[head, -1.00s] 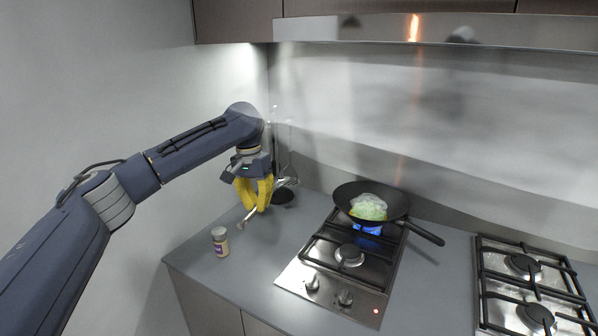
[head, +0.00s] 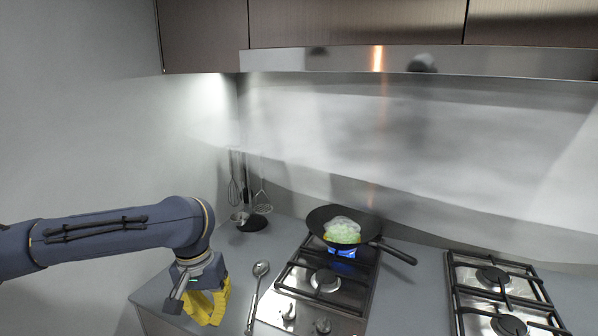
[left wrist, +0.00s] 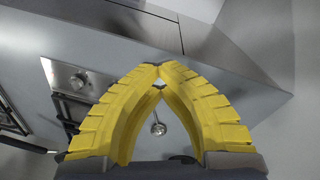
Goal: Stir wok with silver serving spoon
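The silver serving spoon (head: 255,290) lies on the grey counter left of the hob, bowl end away from me. Its bowl (left wrist: 159,128) shows between my fingers in the left wrist view. The black wok (head: 327,217) holds pale green food (head: 342,230) and sits on the rear burner, handle to the right. My left gripper (head: 213,321) is over the counter's left part, left of the spoon. In the left wrist view its yellow fingertips (left wrist: 160,70) meet, and I see nothing held. My right gripper is not in view.
Blue flame (head: 342,253) burns under the wok. Whisks (head: 262,200) and other utensils stand in the back corner near a dark holder (head: 254,222). A second hob (head: 500,290) is at right. A hood (head: 420,60) hangs above.

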